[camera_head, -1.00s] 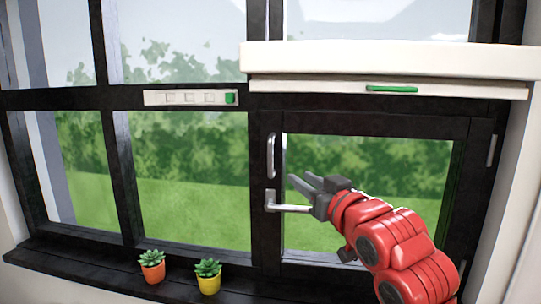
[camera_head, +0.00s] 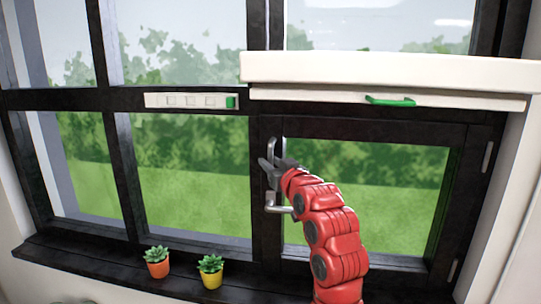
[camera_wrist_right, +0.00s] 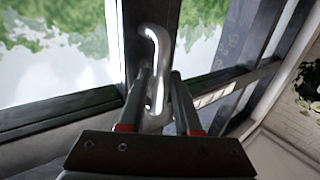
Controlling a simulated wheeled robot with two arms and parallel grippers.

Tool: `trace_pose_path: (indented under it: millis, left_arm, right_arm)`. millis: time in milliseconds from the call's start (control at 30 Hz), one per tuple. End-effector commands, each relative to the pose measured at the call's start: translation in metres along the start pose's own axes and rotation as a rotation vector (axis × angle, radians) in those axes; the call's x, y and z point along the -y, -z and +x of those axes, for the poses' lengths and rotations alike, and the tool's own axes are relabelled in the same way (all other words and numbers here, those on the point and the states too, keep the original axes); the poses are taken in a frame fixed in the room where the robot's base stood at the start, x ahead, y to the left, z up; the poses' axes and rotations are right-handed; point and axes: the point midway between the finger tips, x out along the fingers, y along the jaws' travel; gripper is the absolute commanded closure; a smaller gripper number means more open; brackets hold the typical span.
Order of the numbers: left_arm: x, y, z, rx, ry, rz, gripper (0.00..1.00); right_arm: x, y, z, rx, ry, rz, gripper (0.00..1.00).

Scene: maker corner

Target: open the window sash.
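The window sash (camera_head: 376,128) is a black-framed pane at the right, and it looks closed in its frame. On its left stile sit an upright silver pull handle (camera_head: 272,150) and, below it, a silver lever (camera_head: 283,208) lying sideways to the right. My right gripper (camera_head: 271,168) is at the pull handle, above the lever. In the right wrist view the gripper's fingers (camera_wrist_right: 161,90) are apart, one on each side of the pull handle (camera_wrist_right: 160,50). A gap shows on the right side; contact on the left is unclear. My left gripper is out of view.
A white shade box (camera_head: 390,72) with a green handle (camera_head: 390,100) is above the sash. A white switch strip (camera_head: 190,101) is on the crossbar. Two small potted succulents, orange (camera_head: 158,268) and yellow (camera_head: 211,277), stand on the dark sill (camera_head: 110,262).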

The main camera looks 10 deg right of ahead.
Motion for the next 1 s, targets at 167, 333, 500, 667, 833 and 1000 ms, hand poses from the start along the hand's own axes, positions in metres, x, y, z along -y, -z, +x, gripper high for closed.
trace_pose_path:
  millis: [167, 333, 500, 667, 833, 1000]
  left_arm:
    - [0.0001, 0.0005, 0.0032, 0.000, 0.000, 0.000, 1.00]
    - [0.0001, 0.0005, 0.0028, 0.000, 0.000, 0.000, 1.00]
    - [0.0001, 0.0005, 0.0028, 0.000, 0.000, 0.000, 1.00]
    - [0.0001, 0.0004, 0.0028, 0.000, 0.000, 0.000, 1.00]
    - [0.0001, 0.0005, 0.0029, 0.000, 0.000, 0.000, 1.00]
    - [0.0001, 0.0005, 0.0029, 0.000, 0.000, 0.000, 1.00]
  right_arm:
    - [-0.0005, -0.0008, 0.0067, 0.001, -0.001, 0.001, 0.68]
    - [-0.0006, -0.0009, 0.0067, 0.000, -0.001, 0.000, 0.68]
    - [-0.0005, -0.0007, 0.0065, 0.000, -0.001, 0.000, 0.89]
    - [-0.0005, -0.0006, 0.0064, 0.000, -0.001, 0.000, 1.00]
    - [-0.0005, -0.0005, 0.0064, 0.000, -0.001, 0.000, 1.00]
    - [-0.0006, -0.0005, 0.0063, 0.000, -0.001, 0.000, 1.00]
